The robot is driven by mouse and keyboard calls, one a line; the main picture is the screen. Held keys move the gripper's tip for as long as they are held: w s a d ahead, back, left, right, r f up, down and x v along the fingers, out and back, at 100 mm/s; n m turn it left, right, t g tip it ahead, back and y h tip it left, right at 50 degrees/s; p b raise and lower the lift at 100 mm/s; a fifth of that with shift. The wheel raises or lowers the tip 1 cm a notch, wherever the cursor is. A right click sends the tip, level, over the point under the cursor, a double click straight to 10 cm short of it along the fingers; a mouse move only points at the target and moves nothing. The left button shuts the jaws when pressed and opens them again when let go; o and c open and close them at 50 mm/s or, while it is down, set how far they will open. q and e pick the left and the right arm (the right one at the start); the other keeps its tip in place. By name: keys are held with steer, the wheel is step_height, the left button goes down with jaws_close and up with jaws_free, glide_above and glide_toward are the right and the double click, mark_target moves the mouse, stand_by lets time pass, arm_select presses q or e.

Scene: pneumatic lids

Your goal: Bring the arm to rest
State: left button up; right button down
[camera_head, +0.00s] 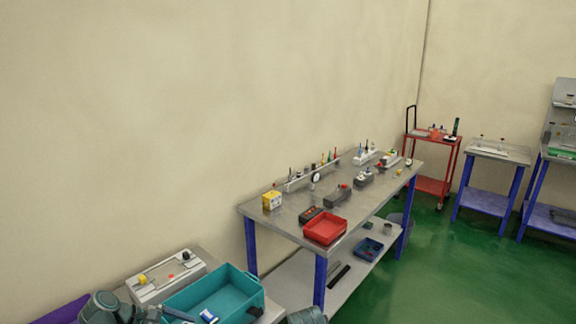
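Grey-green parts of my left arm show at the bottom left edge in the head view, in front of a white box and beside a teal bin (247,291). A dark piece at that arm's end reaches the bin's left side; the fingers of my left gripper cannot be made out there. A grey rounded part shows at the bottom edge right of the bin, and I cannot tell what it is. My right gripper is not in view.
The white box (168,273) has coloured knobs. A blue-and-white item (208,316) lies in the teal bin. Beyond stands a metal table (285,222) with a red tray (325,229) and several small devices. A red cart (433,186) stands further back. Green floor (440,270) is clear at right.

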arm_select(q)
steer(key=s+d+f+m+g+y+b, duration=0.1)
steer(key=s+d+f+m+y, duration=0.2)
steer(key=d+m, duration=0.4)
steer(key=s+d+f+m+g+y+b, duration=0.1)
steer(key=s+d+f+m+y, duration=0.2)
steer(key=d+m, duration=0.4)
steer(key=s+d+f+m+g+y+b, duration=0.2)
steer(key=d+f+m+y, duration=0.1)
steer(key=d+m, duration=0.4)
steer(key=shift+s+f+m, duration=0.3)
steer(key=shift+s+f, duration=0.1)
steer(key=shift+f, duration=0.4)
